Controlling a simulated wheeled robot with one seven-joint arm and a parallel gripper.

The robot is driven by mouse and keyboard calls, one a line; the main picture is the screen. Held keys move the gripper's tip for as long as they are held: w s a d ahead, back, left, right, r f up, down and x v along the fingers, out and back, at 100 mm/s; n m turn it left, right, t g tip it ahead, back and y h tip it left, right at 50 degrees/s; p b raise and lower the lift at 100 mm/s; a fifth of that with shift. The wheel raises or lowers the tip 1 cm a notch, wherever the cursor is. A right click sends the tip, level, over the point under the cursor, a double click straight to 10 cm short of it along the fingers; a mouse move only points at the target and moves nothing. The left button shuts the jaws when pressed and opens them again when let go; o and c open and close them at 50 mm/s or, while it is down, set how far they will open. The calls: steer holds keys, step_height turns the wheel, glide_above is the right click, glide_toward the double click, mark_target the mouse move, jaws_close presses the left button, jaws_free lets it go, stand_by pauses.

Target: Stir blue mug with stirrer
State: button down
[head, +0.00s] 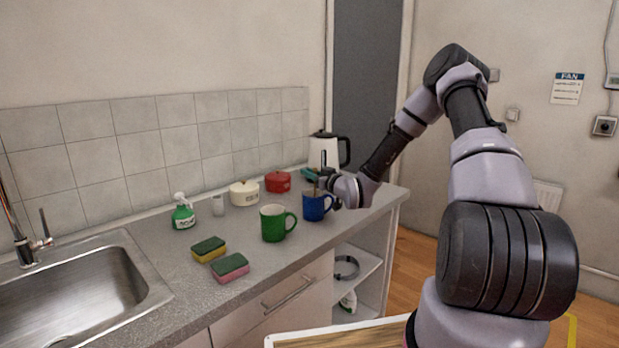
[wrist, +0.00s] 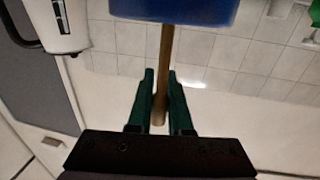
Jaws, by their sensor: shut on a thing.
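The blue mug (head: 313,208) stands upright on the counter near its right end, and its blue wall (wrist: 175,10) fills the top of the wrist view. My gripper (head: 323,180) is just above the mug. In the wrist view my gripper's green fingers (wrist: 160,88) are shut on the stirrer, a thin wooden stick (wrist: 166,50). The stick's far end is hidden by the mug's wall and appears to be inside the mug. Its contact with the mug's bottom cannot be seen.
A green mug (head: 273,224) stands left of the blue mug. Behind are a red pot (head: 278,182), a cream pot (head: 244,194) and a white kettle (head: 324,151).

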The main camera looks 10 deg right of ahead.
step_height(320, 180, up, 8)
stand_by(0.8)
stand_by(0.7)
